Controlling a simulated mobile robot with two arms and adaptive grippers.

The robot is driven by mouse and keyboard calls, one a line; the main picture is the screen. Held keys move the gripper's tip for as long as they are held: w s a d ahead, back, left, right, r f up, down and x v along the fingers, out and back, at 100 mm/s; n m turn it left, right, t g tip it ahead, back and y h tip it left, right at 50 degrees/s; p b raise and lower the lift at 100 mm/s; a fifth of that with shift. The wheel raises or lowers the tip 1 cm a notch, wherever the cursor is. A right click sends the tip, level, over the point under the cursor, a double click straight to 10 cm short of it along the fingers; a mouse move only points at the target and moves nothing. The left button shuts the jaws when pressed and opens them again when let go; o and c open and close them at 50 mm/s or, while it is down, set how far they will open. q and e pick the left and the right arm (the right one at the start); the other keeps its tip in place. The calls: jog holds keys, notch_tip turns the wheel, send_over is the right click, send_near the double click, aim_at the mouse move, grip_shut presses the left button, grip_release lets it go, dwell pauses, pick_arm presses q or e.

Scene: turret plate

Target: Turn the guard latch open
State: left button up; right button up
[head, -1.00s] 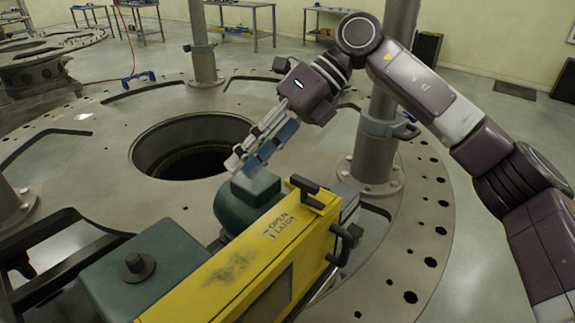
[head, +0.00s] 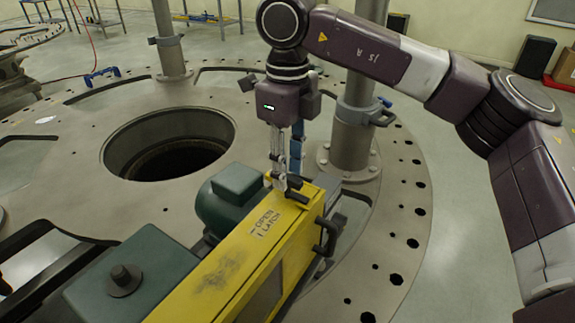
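The guard latch is a small black handle (head: 297,195) on top of the yellow guard (head: 229,262), near its far end beside the "OPEN LATCH" lettering. My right gripper (head: 287,179) points straight down over the latch in the head view. Its grey and blue fingers stand apart with a gap between them, and the tips are close at the latch. The fingers partly hide the latch, and I cannot tell whether they touch it. My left gripper is not in view.
A black side handle (head: 329,234) sticks out from the guard's right side. A green motor housing (head: 232,200) stands close left of the latch. A grey post (head: 351,135) rises just behind my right gripper. The round plate (head: 60,160) has a large open hole.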

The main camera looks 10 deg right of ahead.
jog(key=shift+f, duration=0.25)
jog(key=shift+c, duration=0.2)
grip_shut()
